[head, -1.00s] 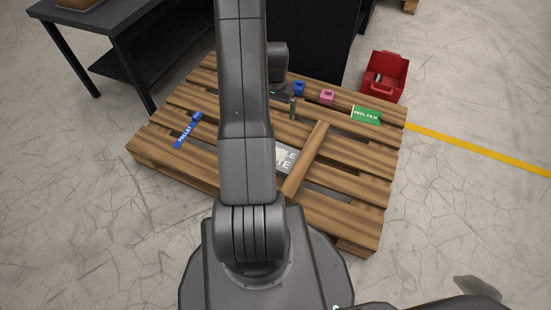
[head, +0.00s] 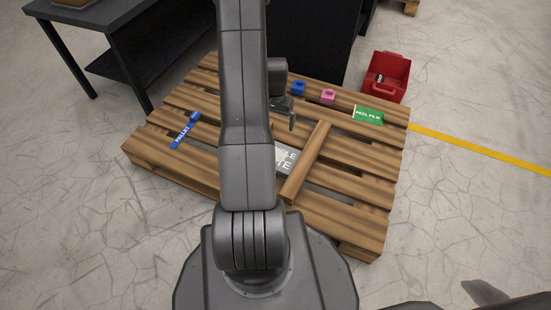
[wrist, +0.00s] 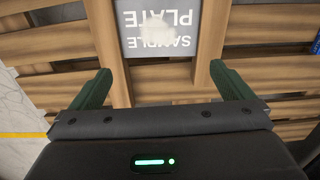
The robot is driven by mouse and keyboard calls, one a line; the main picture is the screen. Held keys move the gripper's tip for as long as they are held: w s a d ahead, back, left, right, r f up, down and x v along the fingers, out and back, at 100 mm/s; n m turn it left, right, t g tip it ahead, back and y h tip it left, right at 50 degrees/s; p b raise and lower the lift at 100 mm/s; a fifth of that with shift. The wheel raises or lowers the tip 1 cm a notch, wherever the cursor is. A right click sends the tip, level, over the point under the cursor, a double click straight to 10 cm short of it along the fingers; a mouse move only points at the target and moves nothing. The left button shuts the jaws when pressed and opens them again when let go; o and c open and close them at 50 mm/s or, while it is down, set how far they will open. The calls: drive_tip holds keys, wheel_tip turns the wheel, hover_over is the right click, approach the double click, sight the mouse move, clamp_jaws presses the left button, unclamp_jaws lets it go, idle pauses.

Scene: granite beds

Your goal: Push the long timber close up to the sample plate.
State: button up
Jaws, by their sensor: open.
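The long timber (head: 306,164) lies on the pallet, slanting toward my base, to the right of the grey sample plate (head: 287,158). They look very close; I cannot tell whether they touch. My arm hides the plate's left part in the head view. In the wrist view the plate (wrist: 158,28) appears upside down at the top, with a brown lengthwise strip, apparently the timber (wrist: 117,80), at its left edge. My gripper (wrist: 160,69) is open and empty, its green fingers spread wide, the left one beside that strip. In the head view one fingertip shows left of the timber's far end.
The wooden pallet (head: 345,213) carries a blue block (head: 298,88), a pink block (head: 328,97), a green peel film label (head: 368,115) and a blue pallet label (head: 185,130). A red bin (head: 378,76) stands beyond the pallet at right. A dark table (head: 95,22) is at upper left.

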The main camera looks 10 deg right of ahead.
wheel_tip(320, 180, up, 10)
drive_tip(key=p, duration=0.6)
drive_tip(key=shift+r+p, duration=0.1)
drive_tip(key=shift+p, duration=0.2)
